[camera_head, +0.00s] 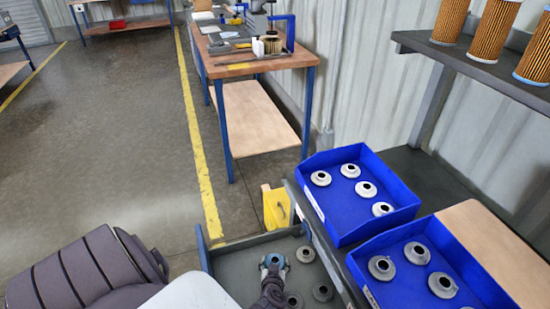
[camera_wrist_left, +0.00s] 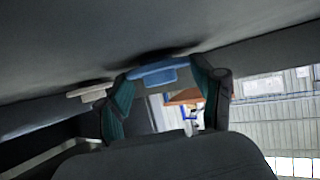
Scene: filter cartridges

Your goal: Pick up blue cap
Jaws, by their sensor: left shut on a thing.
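My left gripper (camera_head: 272,262) reaches down over the dark grey tray (camera_head: 235,246) at the bottom of the head view. It is shut on the blue cap (camera_wrist_left: 158,71), which sits between the two teal-padded fingers in the left wrist view. In the head view only a small bluish part of the cap shows between the fingertips. The cap is close to the tray floor; I cannot tell whether it touches. Grey caps (camera_head: 305,254) lie beside the gripper in the tray, and a pale one (camera_wrist_left: 88,91) shows in the wrist view. My right gripper is not in view.
Two blue bins (camera_head: 342,221) (camera_head: 398,292) with grey caps stand right of the tray. A shelf (camera_head: 480,72) with orange pleated filters (camera_head: 489,35) is at upper right. A yellow object (camera_head: 276,207) is behind the tray. A workbench (camera_head: 262,66) stands farther back, with open floor to its left.

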